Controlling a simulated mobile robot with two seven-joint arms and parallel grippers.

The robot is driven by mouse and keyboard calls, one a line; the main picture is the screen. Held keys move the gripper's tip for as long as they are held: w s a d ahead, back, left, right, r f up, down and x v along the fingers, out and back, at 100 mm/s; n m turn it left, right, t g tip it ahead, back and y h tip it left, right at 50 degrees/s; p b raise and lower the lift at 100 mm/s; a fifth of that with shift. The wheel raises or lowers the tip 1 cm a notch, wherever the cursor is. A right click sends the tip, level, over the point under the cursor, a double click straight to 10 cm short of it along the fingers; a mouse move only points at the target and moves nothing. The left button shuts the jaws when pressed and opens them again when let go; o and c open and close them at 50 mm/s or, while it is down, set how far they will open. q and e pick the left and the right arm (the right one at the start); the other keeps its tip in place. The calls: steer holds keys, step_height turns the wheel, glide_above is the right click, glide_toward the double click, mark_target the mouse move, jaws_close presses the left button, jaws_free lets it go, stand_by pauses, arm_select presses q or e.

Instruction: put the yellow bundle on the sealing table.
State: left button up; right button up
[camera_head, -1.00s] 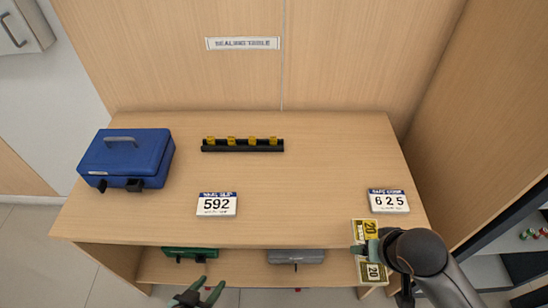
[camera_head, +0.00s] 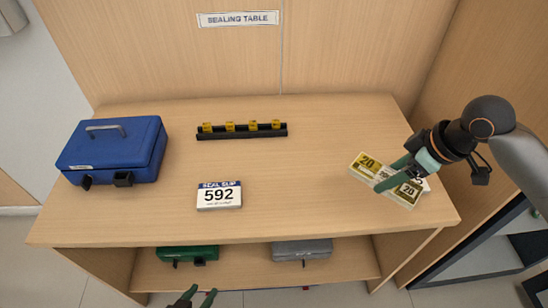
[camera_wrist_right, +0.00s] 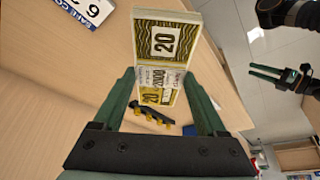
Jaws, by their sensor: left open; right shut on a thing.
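The yellow bundle (camera_head: 364,163) is a stack of notes marked 20 with a pale band around its middle. My right gripper (camera_head: 398,173) is shut on it, over the right front part of the sealing table (camera_head: 320,180). I cannot tell whether the bundle touches the tabletop. In the right wrist view the bundle (camera_wrist_right: 163,38) sits between the two green fingers (camera_wrist_right: 165,85). My left gripper (camera_head: 196,294) is open and empty, low at the front below the tabletop edge; it also shows in the right wrist view (camera_wrist_right: 283,74).
A blue cash box (camera_head: 112,152) stands at the left. A black rack (camera_head: 242,134) with yellow pieces lies at the back. A 592 sign (camera_head: 219,195) stands at the front middle. Another sign (camera_wrist_right: 88,9) is mostly hidden behind the bundle in the head view. Green (camera_head: 188,254) and grey (camera_head: 302,249) boxes sit below.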

mark_target(359, 158)
steer(key=w+a+f, duration=0.1)
steer(key=w+a, duration=0.1)
steer(key=w+a+f, duration=0.1)
steer(key=w+a, duration=0.1)
steer(key=w+a+f, duration=0.1)
steer(key=w+a, duration=0.1)
steer(key=shift+w+f, duration=0.3)
steer(key=shift+f, duration=0.05)
steer(key=w+a+f, duration=0.1)
steer(key=w+f, duration=0.1)
steer(key=f, duration=0.1)
steer(key=w+a+f+b, duration=0.1)
steer(key=f, duration=0.1)
steer(key=shift+w+a+f, duration=0.1)
steer(key=shift+w+a, duration=0.1)
steer(key=shift+a, duration=0.1)
steer(key=shift+w+a+f, duration=0.2)
steer(key=shift+a+f, duration=0.05)
steer(key=shift+f, duration=0.15)
steer(key=shift+w+f, duration=0.1)
steer(key=shift+f, duration=1.55)
steer(key=o, duration=1.4)
steer(key=shift+f, duration=0.1)
steer(key=shift+c, duration=0.2)
steer(key=p+v, duration=0.1)
steer(key=v, duration=1.1)
